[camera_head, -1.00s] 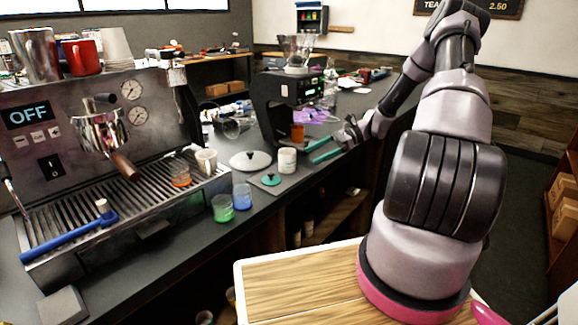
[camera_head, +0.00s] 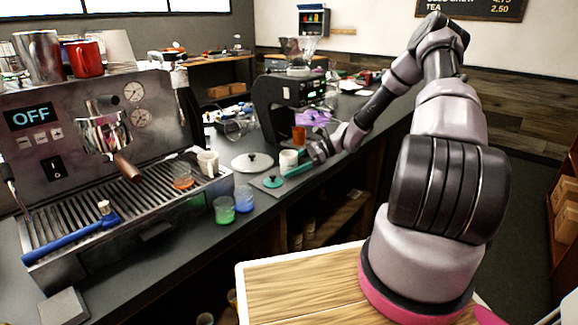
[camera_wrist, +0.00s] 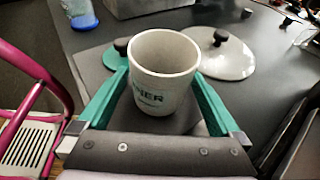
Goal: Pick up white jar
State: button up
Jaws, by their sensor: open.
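The white jar (camera_head: 288,161) stands upright on the dark counter, in front of the black grinder. My gripper (camera_head: 290,170) has green fingers and is open at the jar. In the wrist view my gripper (camera_wrist: 162,95) has one finger on each side of the jar, with the jar between them. I cannot tell whether the fingers touch it.
A white lid with a dark knob (camera_head: 252,162) lies left of the jar; it also shows in the wrist view (camera_wrist: 228,58). A small green lid (camera_head: 272,182), a green cup (camera_head: 224,210) and a blue cup (camera_head: 243,198) are nearby. The espresso machine (camera_head: 60,160) fills the left.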

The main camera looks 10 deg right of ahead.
jog(key=c, duration=1.6)
